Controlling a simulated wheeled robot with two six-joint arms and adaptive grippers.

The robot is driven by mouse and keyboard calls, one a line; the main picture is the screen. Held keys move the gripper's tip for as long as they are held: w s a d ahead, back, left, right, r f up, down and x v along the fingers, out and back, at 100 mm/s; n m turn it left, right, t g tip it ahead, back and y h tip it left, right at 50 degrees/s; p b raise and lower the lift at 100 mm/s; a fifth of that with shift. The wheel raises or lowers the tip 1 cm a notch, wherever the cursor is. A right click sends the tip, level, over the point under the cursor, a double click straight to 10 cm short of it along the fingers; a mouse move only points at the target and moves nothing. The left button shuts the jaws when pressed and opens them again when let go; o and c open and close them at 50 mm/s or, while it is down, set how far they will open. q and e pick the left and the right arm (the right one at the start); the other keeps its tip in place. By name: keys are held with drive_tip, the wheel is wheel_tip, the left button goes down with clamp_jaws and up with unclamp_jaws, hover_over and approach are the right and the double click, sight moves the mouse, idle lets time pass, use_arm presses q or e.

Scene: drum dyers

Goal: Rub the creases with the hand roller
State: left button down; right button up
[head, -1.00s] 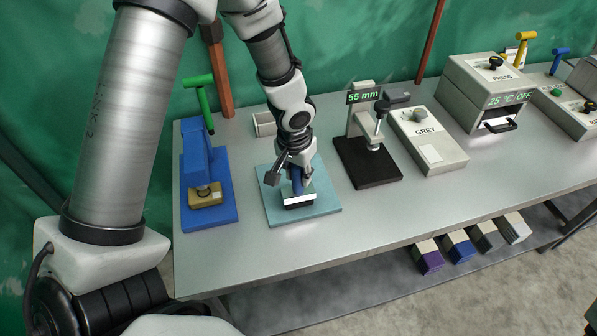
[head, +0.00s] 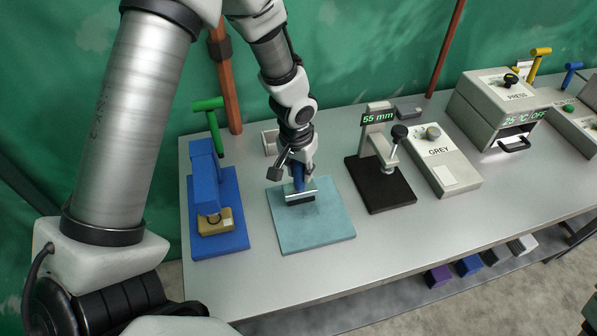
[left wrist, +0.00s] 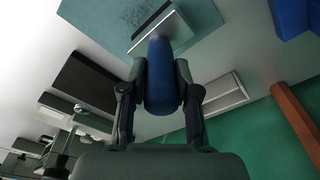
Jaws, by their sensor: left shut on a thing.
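My left gripper (head: 299,170) is shut on the blue handle of the hand roller (head: 300,197), over the far part of a light blue-green mat (head: 318,232). The roller has a pale bar and a dark roller below it. In the left wrist view the blue handle (left wrist: 162,75) sits between the two fingers, and the pale bar lies over the mat (left wrist: 208,22). I cannot tell whether the roller touches the surface. My right gripper is not in view.
A blue press (head: 208,190) with a tan block (head: 216,222) stands left of the mat. A black-based gauge reading 55 mm (head: 381,184) and a GREY box (head: 440,155) stand to the right. A small pale tray (head: 270,142) lies behind. The near table strip is clear.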

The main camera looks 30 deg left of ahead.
sight(300, 165)
use_arm(q)
drive_tip(key=r, duration=0.1)
drive_tip(key=r+p, duration=0.1)
drive_tip(key=s+r+p, duration=0.1)
drive_tip(key=shift+d+r, duration=0.25)
drive_tip(key=shift+d, duration=0.1)
drive_tip(key=r+p, duration=0.2)
drive_tip(key=shift+w+a+r+p, duration=0.2)
drive_tip(key=shift+w+p, duration=0.1)
drive_tip(key=shift+p, duration=0.05)
drive_tip(key=shift+r, duration=0.2)
drive_tip(key=shift+s+d+r, duration=0.1)
drive_tip(key=shift+s+d, duration=0.05)
drive_tip(key=shift+s, duration=0.05)
drive_tip(key=shift+w, duration=0.15)
